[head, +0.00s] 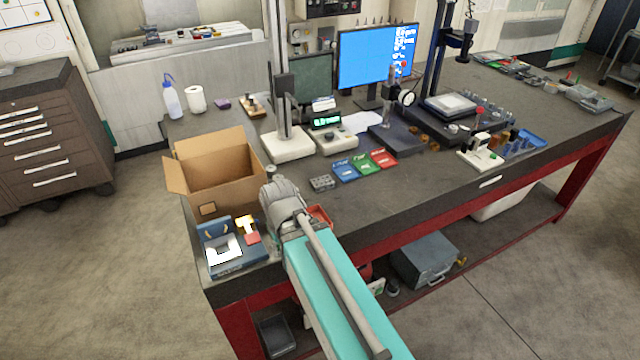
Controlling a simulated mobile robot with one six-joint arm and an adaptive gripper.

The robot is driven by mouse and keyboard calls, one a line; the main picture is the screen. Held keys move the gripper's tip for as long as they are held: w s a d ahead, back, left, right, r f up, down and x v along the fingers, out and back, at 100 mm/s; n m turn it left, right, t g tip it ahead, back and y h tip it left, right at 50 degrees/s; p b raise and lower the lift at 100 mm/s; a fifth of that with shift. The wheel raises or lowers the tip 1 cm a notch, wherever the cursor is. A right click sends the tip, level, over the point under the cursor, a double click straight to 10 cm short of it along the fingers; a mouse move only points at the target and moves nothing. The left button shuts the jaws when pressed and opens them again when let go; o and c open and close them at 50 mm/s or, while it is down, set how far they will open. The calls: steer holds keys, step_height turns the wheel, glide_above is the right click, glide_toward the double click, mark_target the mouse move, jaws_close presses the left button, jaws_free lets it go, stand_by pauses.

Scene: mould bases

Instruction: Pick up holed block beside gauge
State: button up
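A small grey block with holes (321,183) lies on the dark bench top, in front of the digital height gauge (290,143) and its readout (328,121). It stands apart from its neighbours. My arm reaches in from the bottom, and its grey wrist end is over the bench to the left of the block. My gripper's fingers are hidden behind the wrist, so I cannot see whether they hold anything. A dial gauge on a stand (405,97) is farther right.
An open cardboard box (215,170) stands left of my arm, with a blue tray (235,268) in front. A red tray (319,213) is beside my wrist. The front bench right of my arm is clear.

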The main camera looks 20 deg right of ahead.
steer(key=o, duration=0.4)
steer(key=shift+d, duration=0.1)
steer(key=shift+c, duration=0.2)
steer(key=shift+o, duration=1.2)
steer(key=shift+w+d+r, duration=0.15)
steer(key=shift+w, duration=0.2)
steer(key=w+d+r+m+h+p, duration=0.1)
steer(key=w+d+r+m+p, duration=0.3)
steer(key=w+d+m, duration=0.5)
steer(key=w+d+r+m+p, duration=0.4)
steer(key=w+d+m, duration=0.5)
steer(key=w, duration=0.7)
steer(key=shift+d+h, duration=0.4)
steer(key=shift+d, duration=0.7)
steer(key=shift+w, duration=0.1)
steer(key=b, duration=0.7)
glide_above(321, 181)
steer(key=a, duration=0.1)
step_height(321, 181, down, 7)
steer(key=shift+f, duration=0.15)
steer(key=shift+d+f+b, duration=0.1)
steer(key=shift+f+b, duration=0.4)
steer(key=shift+b, duration=0.1)
steer(key=shift+f, duration=0.1)
